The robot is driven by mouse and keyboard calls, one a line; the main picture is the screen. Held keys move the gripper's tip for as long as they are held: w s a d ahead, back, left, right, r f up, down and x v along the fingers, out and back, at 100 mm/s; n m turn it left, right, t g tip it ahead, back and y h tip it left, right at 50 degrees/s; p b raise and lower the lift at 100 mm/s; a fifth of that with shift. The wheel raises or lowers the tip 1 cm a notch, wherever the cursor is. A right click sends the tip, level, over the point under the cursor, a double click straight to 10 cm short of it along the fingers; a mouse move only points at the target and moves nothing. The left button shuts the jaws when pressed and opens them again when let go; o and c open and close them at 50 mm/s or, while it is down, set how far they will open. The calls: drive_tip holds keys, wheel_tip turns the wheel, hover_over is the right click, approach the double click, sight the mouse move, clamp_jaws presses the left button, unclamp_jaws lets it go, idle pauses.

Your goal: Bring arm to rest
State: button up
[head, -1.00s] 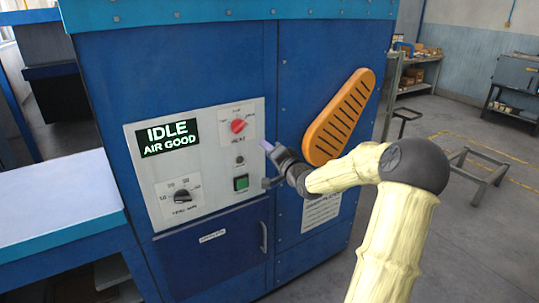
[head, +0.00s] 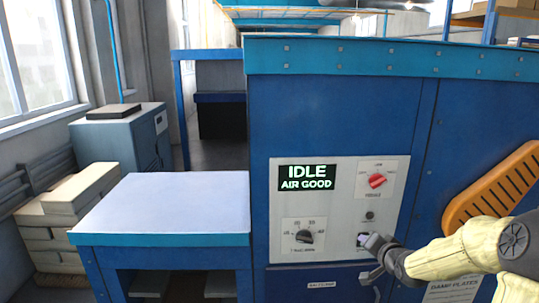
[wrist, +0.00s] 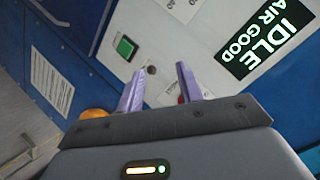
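My gripper (head: 374,258) is at the lower right of the control panel (head: 288,237) in the head view, in front of the blue plate dryer (head: 340,110). In the wrist view my gripper (wrist: 160,88) has its two purple fingers apart with nothing between them. The green button (wrist: 125,47) shows in the wrist view ahead and left of the fingers; whether a finger touches the panel I cannot tell. The display (head: 306,178) reads IDLE, AIR GOOD.
A blue table (head: 165,205) with a pale top stands left of the dryer, its top bare. An orange slotted guard (head: 492,186) sticks out at the right, close to my arm. Stacked pale boxes (head: 75,190) and a grey cabinet (head: 125,140) stand at the far left.

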drive_tip(key=s+a+f+n+g, duration=0.2)
drive_tip(key=s+a+g, duration=0.1)
drive_tip(key=s, duration=0.6)
drive_tip(key=s+a+f+n+g, duration=0.2)
drive_tip(key=s+a, duration=0.4)
drive_tip(key=s, duration=0.3)
drive_tip(key=s+a+f+n+g, duration=0.2)
drive_tip(key=s+a+g, duration=0.3)
drive_tip(key=s, duration=0.4)
drive_tip(key=shift+f+n+h, duration=0.2)
drive_tip(key=shift+n+h, duration=0.2)
drive_tip(key=shift+n, duration=0.5)
